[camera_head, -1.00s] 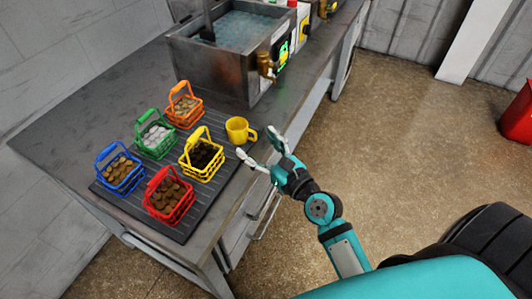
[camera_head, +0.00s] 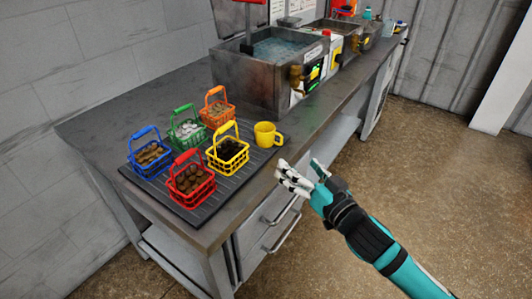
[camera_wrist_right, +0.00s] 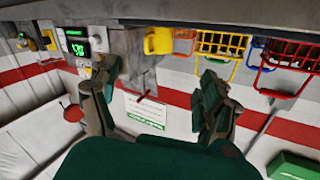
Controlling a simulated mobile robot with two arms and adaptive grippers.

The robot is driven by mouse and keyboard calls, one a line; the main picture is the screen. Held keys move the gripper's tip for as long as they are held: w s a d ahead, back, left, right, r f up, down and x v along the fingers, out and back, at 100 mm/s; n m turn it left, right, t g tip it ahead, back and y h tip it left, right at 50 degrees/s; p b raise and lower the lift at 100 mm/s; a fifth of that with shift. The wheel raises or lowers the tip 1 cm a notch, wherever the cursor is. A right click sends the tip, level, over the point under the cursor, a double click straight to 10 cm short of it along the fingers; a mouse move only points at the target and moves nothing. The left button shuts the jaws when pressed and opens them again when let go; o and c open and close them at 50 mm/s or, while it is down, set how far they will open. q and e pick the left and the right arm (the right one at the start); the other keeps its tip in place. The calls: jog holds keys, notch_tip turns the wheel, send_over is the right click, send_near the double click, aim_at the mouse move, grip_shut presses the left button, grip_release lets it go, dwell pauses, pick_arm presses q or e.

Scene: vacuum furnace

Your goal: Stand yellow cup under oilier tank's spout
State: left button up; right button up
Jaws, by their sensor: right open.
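The yellow cup (camera_head: 266,134) stands upright near the table's front edge, right of the yellow basket, its handle toward the right. It also shows in the right wrist view (camera_wrist_right: 158,41), where the scene appears upside down. My right gripper (camera_head: 301,172) is open and empty, off the table's front edge, apart from the cup. Its spread fingers show in the wrist view (camera_wrist_right: 158,80). The near tank (camera_head: 268,75) holds bluish liquid and has a brass spout (camera_head: 297,76) on its front. A second tank (camera_head: 330,28) stands beyond; its liquid is too small to judge. My left gripper is not in view.
Red (camera_head: 191,184), blue (camera_head: 151,157), green (camera_head: 187,132), orange (camera_head: 216,111) and yellow (camera_head: 228,152) baskets with small items stand on a dark mat (camera_head: 200,211) left of the cup. Bare tabletop lies between the cup and the near tank. Drawer handles (camera_head: 281,232) stick out below.

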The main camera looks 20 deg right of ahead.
jog(key=n, duration=0.2)
jog(key=n+p, duration=0.1)
send_near(270, 135)
jog(key=x, duration=0.6)
jog(key=shift+w+d+r, duration=0.1)
jog(key=shift+w+r, duration=0.05)
jog(key=shift+w, duration=0.65)
jog(key=shift+w+a+p, duration=0.2)
jog(key=shift+w+p, duration=0.1)
jog(key=shift+w, duration=0.05)
jog(key=x, duration=0.4)
jog(key=shift+w+a, duration=0.15)
jog(key=shift+a, duration=0.05)
